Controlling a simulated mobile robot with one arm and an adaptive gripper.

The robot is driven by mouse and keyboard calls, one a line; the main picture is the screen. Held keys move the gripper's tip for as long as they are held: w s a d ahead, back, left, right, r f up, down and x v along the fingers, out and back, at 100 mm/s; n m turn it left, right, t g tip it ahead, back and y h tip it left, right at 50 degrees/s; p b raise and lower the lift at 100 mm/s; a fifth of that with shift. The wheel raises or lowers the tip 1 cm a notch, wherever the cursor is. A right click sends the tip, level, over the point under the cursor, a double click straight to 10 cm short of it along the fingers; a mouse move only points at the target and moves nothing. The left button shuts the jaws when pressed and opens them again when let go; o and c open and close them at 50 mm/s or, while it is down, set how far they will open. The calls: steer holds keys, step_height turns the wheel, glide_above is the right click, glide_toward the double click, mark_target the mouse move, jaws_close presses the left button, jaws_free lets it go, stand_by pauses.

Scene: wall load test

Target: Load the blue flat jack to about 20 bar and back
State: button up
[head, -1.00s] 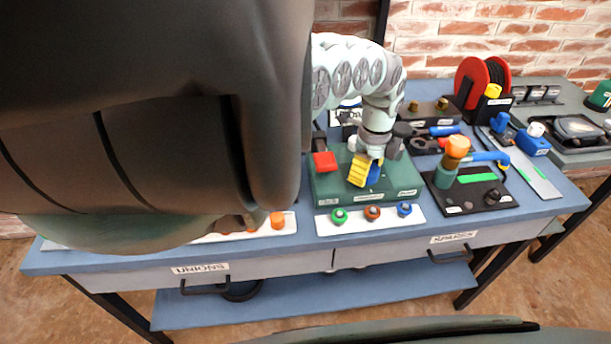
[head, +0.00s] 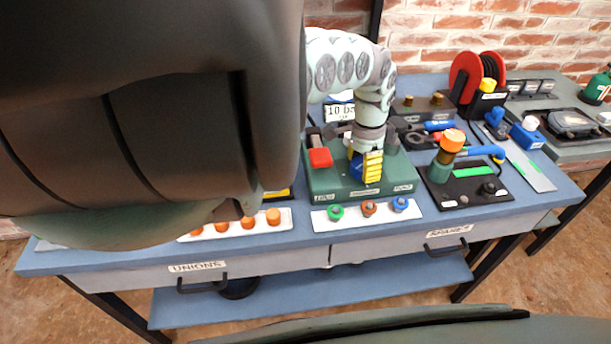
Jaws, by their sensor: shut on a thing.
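My gripper (head: 367,166) is over the green block (head: 325,187), pointing down and shut on a blue knob (head: 354,164). A yellow ribbed finger covers much of the knob, so its full shape is hidden. A red lever or handle (head: 320,157) stands on the left part of the block. Behind it, a white display (head: 340,113) reads "10 ba", with its right end cut off by my arm. The blue flat jack itself cannot be made out for certain.
A white strip in front holds green (head: 335,212), brown (head: 368,208) and blue (head: 400,205) fittings. To the right, an orange-capped hand pump (head: 452,141) stands on a black plate, with a red hose reel (head: 465,76) behind. My arm hides the bench's left side.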

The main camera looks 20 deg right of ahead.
steer(key=n, duration=0.3)
steer(key=n+p, duration=0.1)
steer(key=n, duration=0.1)
steer(key=shift+a+r+n, duration=0.15)
steer(key=shift+a+n, duration=0.05)
steer(key=shift+n, duration=0.2)
steer(key=n+p, duration=0.2)
steer(key=n, duration=0.2)
steer(key=shift+s+n, duration=0.15)
steer(key=shift+n, duration=0.25)
steer(key=o, duration=0.9)
steer(key=shift+f, duration=0.2)
steer(key=o, duration=0.4)
steer(key=shift+c, duration=0.2)
